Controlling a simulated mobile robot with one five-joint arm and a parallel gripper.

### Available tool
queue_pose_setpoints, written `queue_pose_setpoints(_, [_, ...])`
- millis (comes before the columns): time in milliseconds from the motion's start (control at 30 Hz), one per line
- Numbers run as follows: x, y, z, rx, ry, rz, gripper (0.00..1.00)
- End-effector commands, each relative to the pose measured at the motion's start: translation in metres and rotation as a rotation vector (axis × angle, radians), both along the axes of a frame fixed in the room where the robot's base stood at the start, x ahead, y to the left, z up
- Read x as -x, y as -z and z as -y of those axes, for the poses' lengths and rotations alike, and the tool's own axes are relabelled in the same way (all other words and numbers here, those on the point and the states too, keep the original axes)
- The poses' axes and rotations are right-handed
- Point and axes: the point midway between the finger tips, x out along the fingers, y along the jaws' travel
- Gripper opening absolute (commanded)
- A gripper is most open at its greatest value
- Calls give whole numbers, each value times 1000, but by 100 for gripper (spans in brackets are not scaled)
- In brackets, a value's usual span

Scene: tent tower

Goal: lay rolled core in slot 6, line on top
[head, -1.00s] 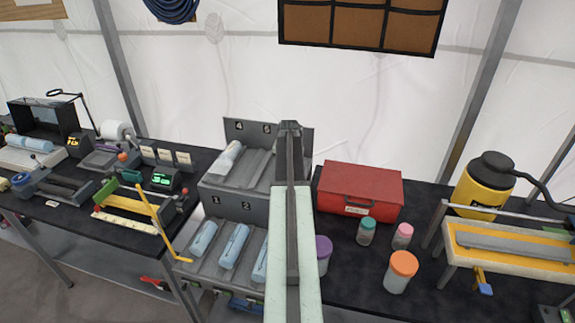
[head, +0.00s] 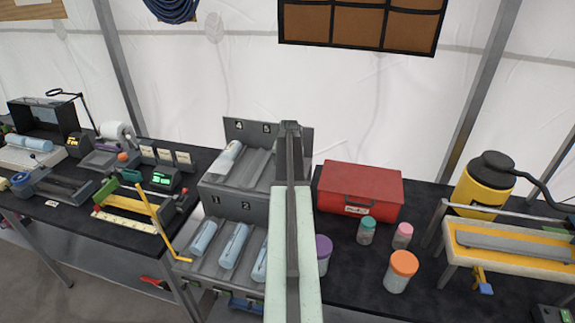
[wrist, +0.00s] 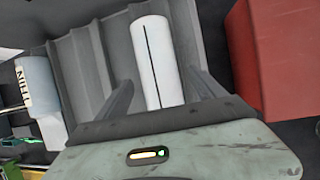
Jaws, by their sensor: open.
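A white rolled core (wrist: 155,55) lies in a slot of the grey rack (wrist: 85,60) in the wrist view, in the trough on the red box's side. A dark straight line runs lengthwise along its upward face. My gripper (wrist: 161,78) is open, with one finger on each side of the core's near part. In the head view my arm hides this core and the right part of the rack (head: 235,205). The upper tier's labels 4 and 5 show there; a label 6 is hidden.
Another core (head: 228,157) lies in slot 4. Several blue cores (head: 234,246) lie in the lower tier. A red box (head: 360,189) stands close right of the rack, with jars (head: 401,271) in front. A yellow arm (head: 158,222) sticks up at the left.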

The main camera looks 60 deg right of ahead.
Motion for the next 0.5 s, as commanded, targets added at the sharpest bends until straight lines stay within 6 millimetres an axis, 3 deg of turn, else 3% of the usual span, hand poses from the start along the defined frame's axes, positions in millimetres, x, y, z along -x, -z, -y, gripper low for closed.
queue_pose_setpoints(300, [12, -56, -18, 0, 0, 0, 79])
queue_pose_setpoints(500, [17, -71, -25, 1, 0, 0, 79])
